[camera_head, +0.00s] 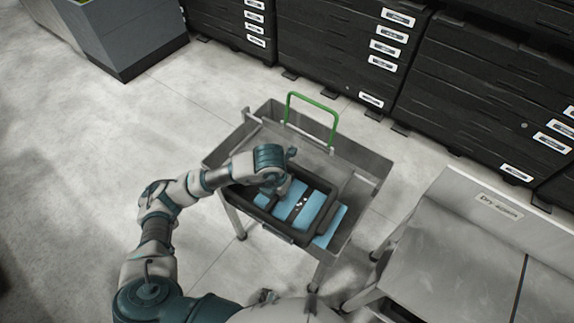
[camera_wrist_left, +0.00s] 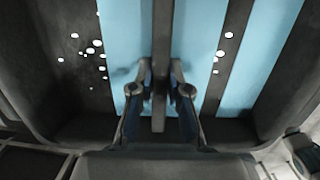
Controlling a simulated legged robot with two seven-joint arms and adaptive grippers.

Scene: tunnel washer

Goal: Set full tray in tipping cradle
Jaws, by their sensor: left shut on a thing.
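A dark tray (camera_head: 293,237) with light blue strips and a few small white pieces inside lies over a grey metal stand. My left gripper (camera_head: 274,183) reaches over the tray's left part from above. In the left wrist view the gripper (camera_wrist_left: 160,95) is shut on a thin dark upright bar (camera_wrist_left: 161,35) of the tray, with blue strips and white round spots on either side. The stand (camera_head: 368,165) has raised metal edges and a green handle (camera_head: 312,106) at its back; it may be the cradle. I cannot tell whether the tray rests on it. My right gripper is out of view.
A grey metal bench (camera_head: 452,262) with a labelled back panel stands at right. Black drawer cabinets (camera_head: 335,45) line the back. A grey bin (camera_head: 125,35) stands at upper left. The floor (camera_head: 110,130) left of the stand is clear. Blue also shows beyond the tray's right side.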

